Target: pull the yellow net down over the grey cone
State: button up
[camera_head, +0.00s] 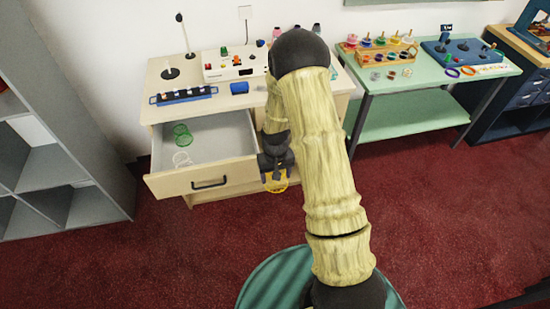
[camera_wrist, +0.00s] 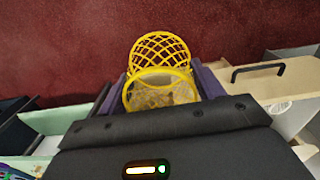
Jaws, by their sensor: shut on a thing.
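The yellow net (camera_head: 276,184) hangs at my gripper (camera_head: 276,165), just right of the open drawer's front. In the wrist view the net (camera_wrist: 160,50) has a round yellow rim and open mesh. It sits between the two purple-grey fingers of my gripper (camera_wrist: 162,88), which are shut on it. The net is in the air, over the red floor. I cannot pick out the grey cone for certain in either view; my arm hides part of the counter.
The drawer (camera_head: 190,184) is pulled open, holding a green net (camera_head: 182,135) and a white net (camera_head: 181,159). A green table (camera_head: 430,92) stands right.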

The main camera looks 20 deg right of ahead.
notch_tip(320, 180, up, 6)
jog(key=s+p, duration=0.1)
jog(key=p, duration=0.6)
jog(key=shift+a+f, duration=0.1)
